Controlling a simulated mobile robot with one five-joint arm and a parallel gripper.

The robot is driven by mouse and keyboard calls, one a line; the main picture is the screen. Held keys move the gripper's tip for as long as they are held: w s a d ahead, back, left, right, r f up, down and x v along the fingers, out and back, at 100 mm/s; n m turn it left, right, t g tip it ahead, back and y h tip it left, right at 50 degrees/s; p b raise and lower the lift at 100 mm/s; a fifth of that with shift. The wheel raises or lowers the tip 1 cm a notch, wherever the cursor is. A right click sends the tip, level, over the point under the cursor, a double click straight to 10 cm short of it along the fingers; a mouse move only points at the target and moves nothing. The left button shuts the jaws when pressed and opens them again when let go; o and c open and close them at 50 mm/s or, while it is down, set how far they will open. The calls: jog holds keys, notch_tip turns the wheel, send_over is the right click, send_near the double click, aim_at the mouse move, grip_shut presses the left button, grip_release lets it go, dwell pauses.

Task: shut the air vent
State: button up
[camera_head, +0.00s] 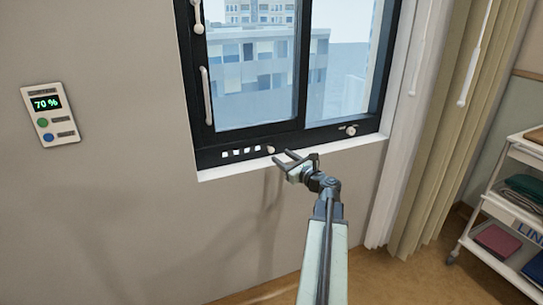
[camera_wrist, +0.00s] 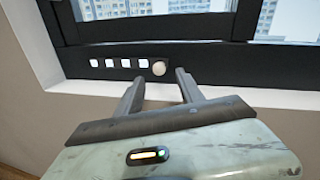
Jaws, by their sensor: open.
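The air vent (camera_head: 240,152) is a row of several small light slots in the dark lower window frame, with a round pale knob (camera_head: 270,149) at its right end. The slots (camera_wrist: 118,63) look bright and uncovered in the wrist view, and the knob (camera_wrist: 159,68) sits just right of them. My gripper (camera_head: 282,158) is open and empty, in front of the frame and close to the knob. In the wrist view its fingertips (camera_wrist: 158,76) point at the frame, with the knob between and beyond them. I cannot tell whether they touch anything.
A white sill (camera_head: 225,171) runs below the frame. A window handle (camera_head: 206,95) and a small latch (camera_head: 348,130) are on the window. A panel reading 70 % (camera_head: 48,112) hangs on the left wall. Curtains (camera_head: 450,130) and a trolley (camera_head: 510,215) stand at right.

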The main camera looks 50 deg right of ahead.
aim_at(273, 151)
jog(key=w, duration=0.2)
jog(key=w+d, duration=0.1)
jog(key=w, duration=0.4)
jog(key=shift+w+d, duration=0.2)
jog(key=shift+w, duration=0.15)
grip_shut()
jog(key=shift+r, duration=0.1)
dwell(0.9)
